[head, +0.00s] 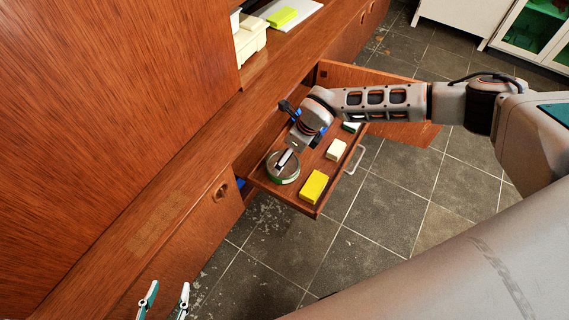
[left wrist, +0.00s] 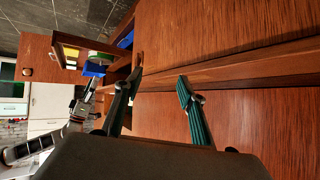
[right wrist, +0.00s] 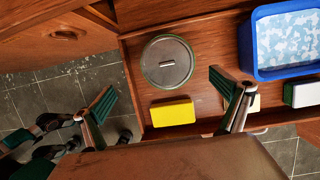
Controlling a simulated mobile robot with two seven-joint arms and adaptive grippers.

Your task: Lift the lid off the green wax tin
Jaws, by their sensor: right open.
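The green wax tin (head: 283,175) is a low round tin in the open drawer. In the right wrist view its grey disc lid (right wrist: 160,50) has a short bar handle, and a green rim shows around it. My right gripper (right wrist: 160,84) is open and empty, its fingers spread on the near side of the tin. In the head view the right gripper (head: 285,157) overlaps the tin; I cannot tell whether it touches. My left gripper (head: 169,287) is open and empty beside the cabinet; it also shows in the left wrist view (left wrist: 160,77).
The open drawer (head: 256,177) also holds a yellow block (head: 314,187), a white block (head: 336,149) and a blue tray (right wrist: 247,50) with a patterned inside. A wooden ledge (head: 190,155) runs behind the drawer. Tiled floor (head: 390,200) is clear in front.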

